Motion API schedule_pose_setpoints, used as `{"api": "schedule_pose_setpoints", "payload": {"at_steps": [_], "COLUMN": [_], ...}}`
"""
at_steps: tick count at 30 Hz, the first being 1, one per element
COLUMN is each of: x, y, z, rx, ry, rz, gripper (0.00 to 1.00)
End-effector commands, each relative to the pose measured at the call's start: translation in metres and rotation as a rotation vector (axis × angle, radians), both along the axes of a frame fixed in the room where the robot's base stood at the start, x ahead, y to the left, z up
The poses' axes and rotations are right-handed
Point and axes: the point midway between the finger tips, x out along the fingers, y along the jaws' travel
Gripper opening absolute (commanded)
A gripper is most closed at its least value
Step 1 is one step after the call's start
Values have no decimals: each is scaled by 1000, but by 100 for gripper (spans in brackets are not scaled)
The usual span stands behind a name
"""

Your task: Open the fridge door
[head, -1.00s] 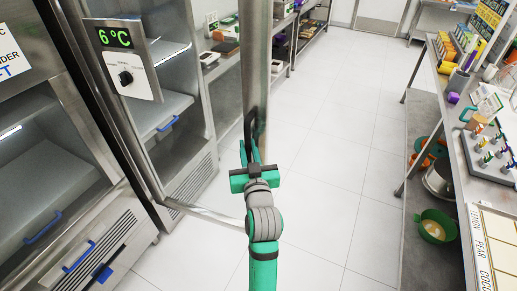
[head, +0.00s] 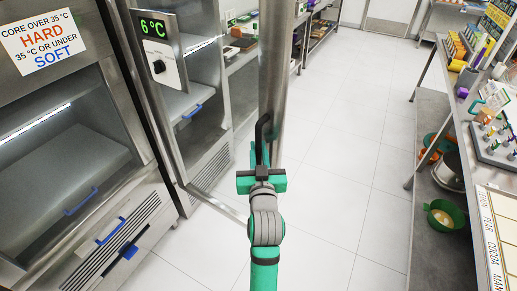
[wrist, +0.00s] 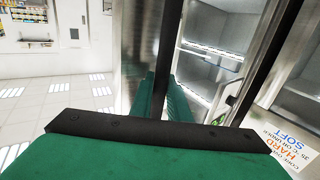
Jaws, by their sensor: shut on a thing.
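The fridge, with a green 6°C display (head: 153,26) and a dial, stands at the left centre in the head view. Its door (head: 273,70) stands out from the cabinet over the aisle, swung open. Its bottom rail (head: 215,203) runs from the post by the display toward my gripper. Shelves inside the fridge (head: 185,100) show. My gripper (head: 261,163) is shut on the black upright handle (head: 262,132) on the door's metal edge.
A blast chiller cabinet (head: 70,140) with a HARD/SOFT sign (head: 45,40) stands at the near left. A counter (head: 470,190) with tools runs along the right, with a green bowl (head: 443,217) below. The tiled floor (head: 345,160) between is clear.

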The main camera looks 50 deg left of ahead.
Motion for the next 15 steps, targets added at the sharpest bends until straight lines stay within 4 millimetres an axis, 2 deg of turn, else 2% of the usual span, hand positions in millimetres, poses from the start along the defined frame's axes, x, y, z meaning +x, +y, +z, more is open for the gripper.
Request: {"api": "schedule_pose_setpoints", "payload": {"at_steps": [11, 12, 15], "x": [-1, -1, -1], "y": [2, 2, 2], "z": [0, 0, 0], "rx": [-3, -3, -3], "ry": [-2, -2, -2], "rz": [0, -1, 0], "gripper": [0, 20, 22]}}
